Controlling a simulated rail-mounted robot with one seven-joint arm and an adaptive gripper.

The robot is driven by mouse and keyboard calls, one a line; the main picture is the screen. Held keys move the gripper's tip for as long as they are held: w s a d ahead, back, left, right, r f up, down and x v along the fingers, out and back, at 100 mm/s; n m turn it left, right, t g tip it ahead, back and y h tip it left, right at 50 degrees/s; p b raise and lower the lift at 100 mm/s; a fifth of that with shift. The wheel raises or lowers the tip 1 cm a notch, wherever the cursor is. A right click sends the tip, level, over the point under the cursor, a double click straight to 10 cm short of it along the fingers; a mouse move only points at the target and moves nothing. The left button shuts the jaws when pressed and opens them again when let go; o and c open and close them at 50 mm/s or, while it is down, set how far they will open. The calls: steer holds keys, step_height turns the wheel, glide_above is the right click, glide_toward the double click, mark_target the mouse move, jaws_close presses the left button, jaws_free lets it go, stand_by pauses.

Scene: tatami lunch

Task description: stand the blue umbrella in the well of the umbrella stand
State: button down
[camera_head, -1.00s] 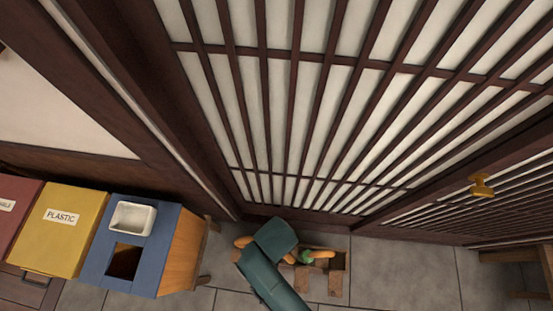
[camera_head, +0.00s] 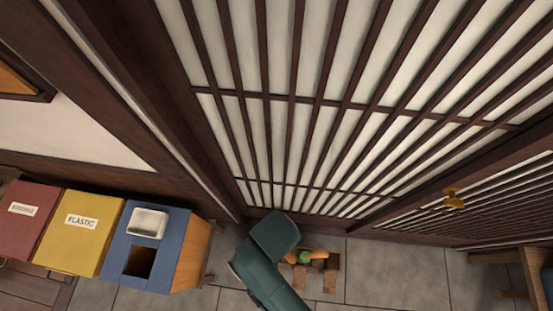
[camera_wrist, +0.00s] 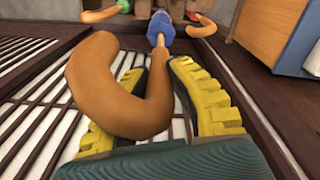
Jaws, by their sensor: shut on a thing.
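In the wrist view, my gripper (camera_wrist: 158,68) has yellow and black fingers closed around the blue umbrella at its curved wooden handle. The blue umbrella's (camera_wrist: 160,28) rolled canopy points away from me, toward the umbrella stand (camera_wrist: 235,38) at the top of the view. Whether its tip is over, at or in a well cannot be told. In the head view, the brown stand (camera_head: 331,284) is on the floor against the slatted wall. My arm partly covers it and hides the gripper and the blue umbrella.
A green umbrella (camera_wrist: 125,4) and a red umbrella (camera_wrist: 193,14) with hooked handles are at the stand. Blue (camera_head: 185,253), yellow (camera_head: 80,248) and red (camera_head: 30,225) bins line the left, with a white container (camera_head: 148,223) on the blue one. Floor right of the stand is clear.

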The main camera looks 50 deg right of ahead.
step_height(320, 180, up, 19)
steer(key=p, duration=2.2)
steer(key=shift+w, duration=0.15)
